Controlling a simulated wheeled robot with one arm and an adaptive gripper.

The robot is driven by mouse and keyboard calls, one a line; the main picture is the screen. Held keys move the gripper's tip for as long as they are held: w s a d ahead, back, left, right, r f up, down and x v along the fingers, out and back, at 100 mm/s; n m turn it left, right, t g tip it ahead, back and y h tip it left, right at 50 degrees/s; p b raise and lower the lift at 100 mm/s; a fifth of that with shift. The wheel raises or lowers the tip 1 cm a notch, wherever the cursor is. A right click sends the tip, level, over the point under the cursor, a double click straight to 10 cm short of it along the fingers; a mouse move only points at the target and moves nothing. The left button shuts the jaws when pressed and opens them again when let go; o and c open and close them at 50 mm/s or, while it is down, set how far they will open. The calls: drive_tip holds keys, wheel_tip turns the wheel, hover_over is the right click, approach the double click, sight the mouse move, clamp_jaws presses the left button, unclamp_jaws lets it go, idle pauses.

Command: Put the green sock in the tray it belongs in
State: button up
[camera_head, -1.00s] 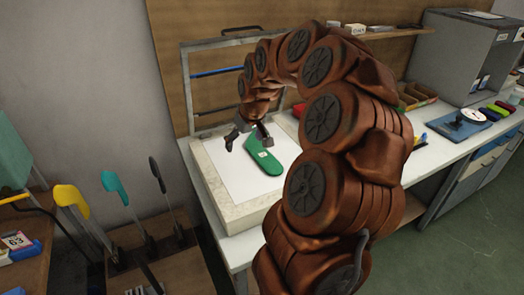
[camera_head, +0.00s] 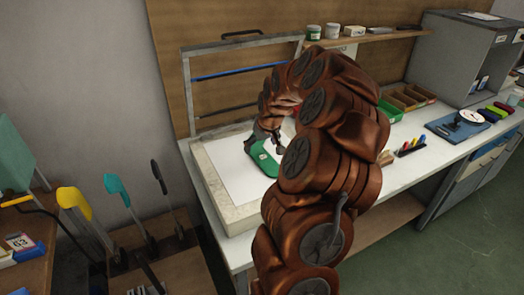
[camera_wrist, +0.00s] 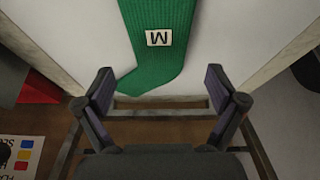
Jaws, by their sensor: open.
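The green sock (camera_head: 266,172) lies flat on the white surface of the pale-framed press bed. It also shows in the wrist view (camera_wrist: 160,50), with a white label marked M. My gripper (camera_head: 264,143) is over the far part of the sock, which it partly hides in the head view. In the wrist view my gripper (camera_wrist: 160,75) is open, with its fingers apart on either side of the sock's toe end and nothing held between them. A green tray (camera_head: 390,111) and brown trays (camera_head: 408,98) stand on the bench behind my arm.
The raised press lid frame (camera_head: 190,92) stands behind the bed. Yellow (camera_head: 72,203), teal (camera_head: 117,187) and black (camera_head: 157,176) sock forms stand on the left. A small rack (camera_head: 410,147) and a blue board (camera_head: 458,126) lie on the bench to the right.

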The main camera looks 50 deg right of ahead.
sight(259, 152)
drive_tip(key=shift+x, duration=1.35)
drive_tip(key=shift+f, duration=0.2)
drive_tip(key=shift+c, duration=0.3)
drive_tip(key=c, duration=1.1)
drive_tip(key=shift+r, duration=0.2)
